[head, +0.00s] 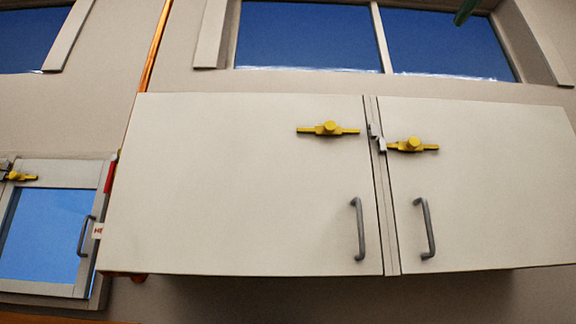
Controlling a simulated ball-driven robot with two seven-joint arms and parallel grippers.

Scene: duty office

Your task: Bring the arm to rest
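Neither of my grippers is in the head view, and no forearm of mine can be made out. The view is filled by a white wall cabinet (240,190) with two doors, both shut. Each door has a grey bar handle, the left one (358,228) and the right one (426,228), close to the middle seam. Each door also carries a yellow latch piece, the left one (329,129) and the right one (413,145). A small metal catch (376,138) sits at the seam between them.
A smaller cabinet with a blue glass door (45,235) hangs at the lower left. A red item (110,174) shows between the cabinets. Windows (308,36) run along the top. An orange vertical strip (155,45) runs up the wall. A green object (465,11) pokes in at the top right.

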